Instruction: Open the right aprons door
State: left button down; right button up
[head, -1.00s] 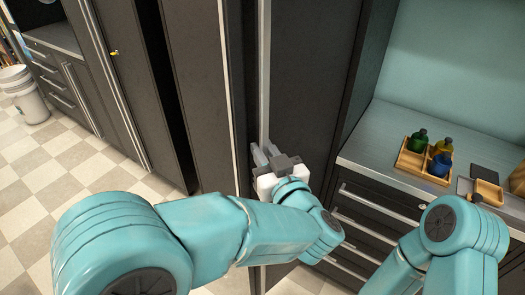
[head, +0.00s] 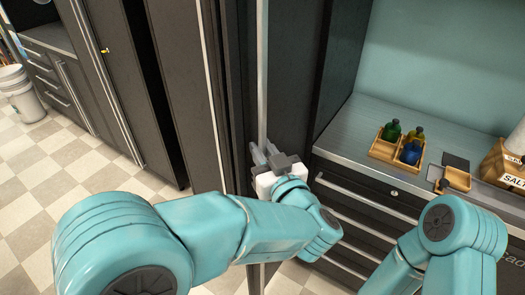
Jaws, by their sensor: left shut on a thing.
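The right aprons door (head: 291,60) is a tall dark panel with a long vertical silver bar handle (head: 262,70) along its left edge. My left gripper (head: 260,156) is shut on this handle, low on the part of the bar that shows. My left forearm hides the lower part of the door. The door seems to stand a little out from the dark strips to its left, but how far is hard to tell.
Left of it stands another tall dark door (head: 180,70) with a silver edge bar. On the right, a metal counter (head: 352,130) over drawers holds a wooden tray (head: 381,152) of bottles and a box marked SALT (head: 505,172). A white bucket (head: 22,98) stands on open tiled floor at far left.

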pick_arm(q)
jog(key=shift+d+r, duration=0.15)
jog(key=shift+r, duration=0.1)
jog(key=c, duration=1.4)
grip_release()
jog(key=shift+o, duration=0.8)
jog(key=shift+w+f, duration=0.15)
jog(key=shift+w, duration=0.1)
jog(key=shift+s, duration=0.15)
